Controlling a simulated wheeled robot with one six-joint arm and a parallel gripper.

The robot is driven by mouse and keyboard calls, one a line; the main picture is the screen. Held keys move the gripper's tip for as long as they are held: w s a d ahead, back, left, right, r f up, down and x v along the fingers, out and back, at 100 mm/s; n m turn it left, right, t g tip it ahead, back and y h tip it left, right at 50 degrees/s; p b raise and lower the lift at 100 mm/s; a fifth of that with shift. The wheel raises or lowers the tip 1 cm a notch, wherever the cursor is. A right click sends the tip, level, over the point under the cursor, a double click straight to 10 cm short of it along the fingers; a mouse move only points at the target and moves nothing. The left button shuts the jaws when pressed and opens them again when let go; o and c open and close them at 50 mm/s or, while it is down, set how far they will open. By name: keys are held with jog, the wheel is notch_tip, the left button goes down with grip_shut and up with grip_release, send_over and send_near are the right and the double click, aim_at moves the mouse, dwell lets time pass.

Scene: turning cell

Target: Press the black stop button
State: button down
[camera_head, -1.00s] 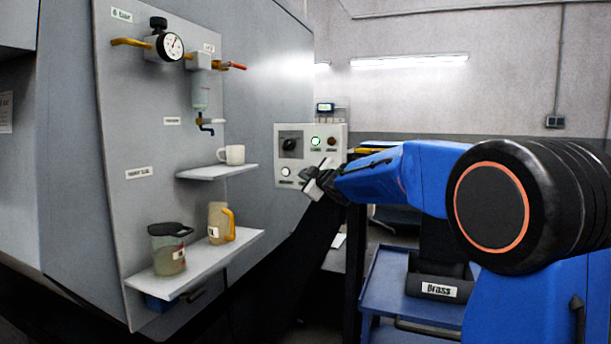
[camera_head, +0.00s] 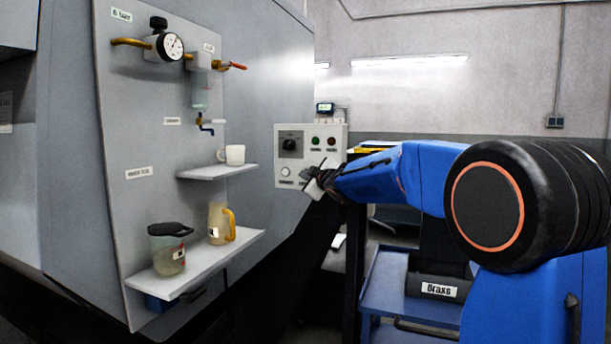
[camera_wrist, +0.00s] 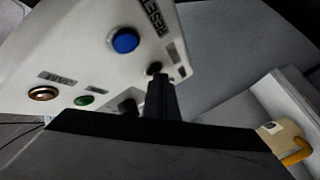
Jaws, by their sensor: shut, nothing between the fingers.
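The black button (camera_wrist: 154,68) is small and round on the white control panel in the wrist view, beside a larger blue button (camera_wrist: 125,40) labelled RESET. My gripper (camera_wrist: 158,78) is shut and empty, its dark fingertips right at the black button's edge. I cannot tell whether they touch it. In the head view, my gripper (camera_head: 311,188) is at the lower right of the control panel (camera_head: 280,157) and hides the black button. The panel's green lamp (camera_head: 315,141) is dark, with a red lamp (camera_head: 331,141) to its right.
To the left, shelves hold a white mug (camera_head: 235,154), a jug with a yellow handle (camera_head: 217,222) and a dark-lidded jug (camera_head: 169,254). A blue cart (camera_head: 395,305) stands below my arm.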

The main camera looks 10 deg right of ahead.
jog(key=shift+s+a, duration=0.4)
jog(key=shift+s, duration=0.2)
jog(key=shift+s+a, duration=0.75)
jog(key=shift+s, duration=0.3)
jog(key=shift+s+a, duration=0.7)
jog(key=shift+s, duration=0.3)
jog(key=s+d+f+m+g+h, duration=0.1)
jog(key=s+d+f+m+g, duration=0.2)
jog(key=s, duration=0.5)
jog(key=s+d+f+m+g+h, duration=0.1)
jog(key=s+d+f+m+h, duration=0.1)
jog(key=s+f, duration=0.45)
jog(key=s+d+f+m+g+h, duration=0.1)
jog(key=s+d+f+m, duration=0.15)
jog(key=s, duration=0.75)
jog(key=s+f+m+g, duration=0.1)
jog(key=s+f+g, duration=0.1)
jog(key=s+f, duration=0.4)
jog(key=s+f+m+g, duration=0.2)
jog(key=s+f, duration=0.4)
jog(key=s, duration=0.7)
jog(key=s+f+m+g+y, duration=0.1)
jog(key=s+f+g, duration=0.2)
jog(key=s+f, duration=0.3)
jog(key=s, duration=0.4)
jog(key=shift+s+a+f, duration=0.2)
jog(key=shift+s, duration=0.1)
